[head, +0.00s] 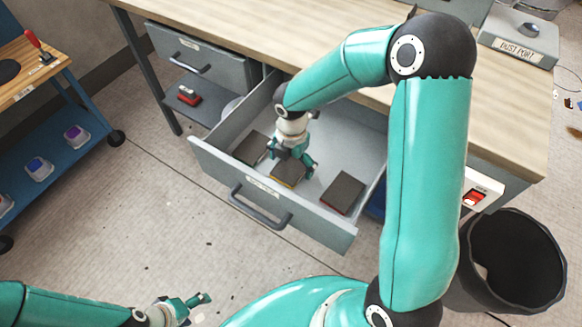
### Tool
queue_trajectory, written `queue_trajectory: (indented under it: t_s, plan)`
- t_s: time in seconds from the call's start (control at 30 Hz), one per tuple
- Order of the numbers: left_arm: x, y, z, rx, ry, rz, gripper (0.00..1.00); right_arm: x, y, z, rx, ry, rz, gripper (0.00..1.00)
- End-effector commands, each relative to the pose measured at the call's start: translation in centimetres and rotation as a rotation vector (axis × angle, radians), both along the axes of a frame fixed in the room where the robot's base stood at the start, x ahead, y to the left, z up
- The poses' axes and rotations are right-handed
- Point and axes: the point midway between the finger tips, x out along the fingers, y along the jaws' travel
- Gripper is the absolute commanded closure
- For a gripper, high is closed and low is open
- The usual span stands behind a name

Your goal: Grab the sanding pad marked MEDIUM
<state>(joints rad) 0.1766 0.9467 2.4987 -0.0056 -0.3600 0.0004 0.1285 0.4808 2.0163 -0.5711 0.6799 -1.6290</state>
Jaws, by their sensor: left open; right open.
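Three dark sanding pads lie in the open drawer (320,233). The left pad (250,148) is partly behind my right gripper. The middle pad (285,178) has a yellowish edge and the right pad (343,192) has a red edge. I cannot read any marking on them, so I cannot tell which is MEDIUM. My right gripper (291,172) is open over the middle pad, with its fingers around the pad's sides; contact is unclear. My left gripper (200,305) is open and empty, low at the bottom left, over the floor.
The drawer hangs under a wooden workbench (250,22). A black bin (512,262) stands at right. A blue cart (85,110) stands at left. Floor before the drawer is clear.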

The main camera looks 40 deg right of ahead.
Motion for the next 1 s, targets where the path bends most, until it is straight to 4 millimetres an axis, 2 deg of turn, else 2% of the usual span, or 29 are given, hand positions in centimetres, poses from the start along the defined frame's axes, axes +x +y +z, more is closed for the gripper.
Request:
queue_trajectory:
  t_s: [0.07, 0.33, 0.77, 1.0]
  plan:
    - [0.0, 0.0, 0.0, 0.000, 0.000, 0.000, 0.28, 0.0, 0.0, 0.0, 0.000, 0.000, 0.000, 0.03]
    - [0.0, 0.0, 0.0, 0.000, 0.000, 0.000, 0.28, 0.0, 0.0, 0.1, 0.000, 0.000, 0.001, 0.48]
    - [0.0, 0.0, 0.1, 0.000, 0.000, 0.000, 0.28, 0.0, 0.0, 0.5, -0.001, -0.001, 0.000, 0.49]
    - [0.0, 0.0, 0.6, 0.000, 0.000, 0.000, 0.28, 0.0, 0.0, 3.0, -0.001, -0.003, 0.000, 0.49]
